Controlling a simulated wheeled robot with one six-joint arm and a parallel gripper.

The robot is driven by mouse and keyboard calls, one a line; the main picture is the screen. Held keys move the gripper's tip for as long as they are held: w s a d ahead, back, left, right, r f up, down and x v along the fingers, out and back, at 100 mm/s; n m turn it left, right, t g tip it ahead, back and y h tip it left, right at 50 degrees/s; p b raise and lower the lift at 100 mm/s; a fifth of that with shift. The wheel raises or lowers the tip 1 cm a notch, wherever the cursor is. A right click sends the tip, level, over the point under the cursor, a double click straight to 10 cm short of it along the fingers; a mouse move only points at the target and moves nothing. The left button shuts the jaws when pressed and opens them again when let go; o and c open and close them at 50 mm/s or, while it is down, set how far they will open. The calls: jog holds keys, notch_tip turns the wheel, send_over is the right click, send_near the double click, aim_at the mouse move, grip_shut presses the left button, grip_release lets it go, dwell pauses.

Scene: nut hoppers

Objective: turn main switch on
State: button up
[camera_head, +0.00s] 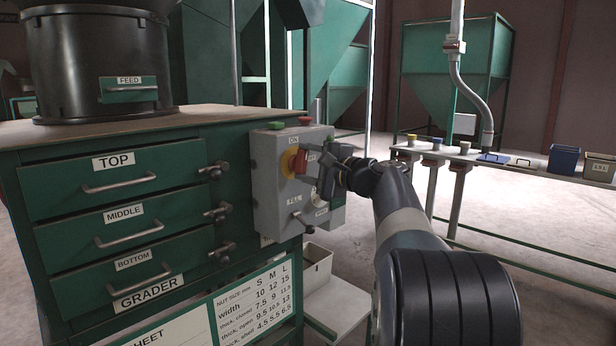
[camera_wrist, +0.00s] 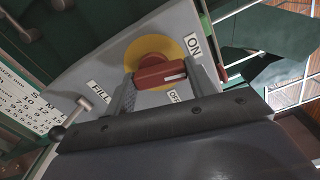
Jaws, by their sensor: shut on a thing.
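The main switch is a red handle (camera_head: 299,162) on a yellow disc (camera_head: 287,160), on the front of a grey control box (camera_head: 270,190). My gripper (camera_head: 315,168) reaches the box from the right. In the wrist view the red handle (camera_wrist: 158,76) lies between the two fingers of my gripper (camera_wrist: 160,73), which is shut on it. A short white mark shows near the handle's right end, on the side between the ON label (camera_wrist: 194,43) and the OFF label (camera_wrist: 174,96). The yellow disc (camera_wrist: 150,52) is partly hidden behind the handle.
Green and red buttons (camera_head: 305,121) sit on top of the box. A FILL lever (camera_wrist: 85,104) stands out below the switch. The green grader cabinet (camera_head: 60,235) with drawers and latches is left of the box. A bench (camera_head: 520,168) with small bins stands at right.

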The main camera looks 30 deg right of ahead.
jog(key=shift+f+n+b, duration=0.1)
jog(key=shift+n+b, duration=0.8)
jog(key=shift+n, duration=0.2)
jog(key=o, duration=1)
jog(key=v, duration=1)
jog(key=shift+s+d+p, duration=0.1)
jog(key=shift+s+p, duration=0.25)
jog(key=shift+s, duration=0.05)
jog(key=shift+w, duration=0.1)
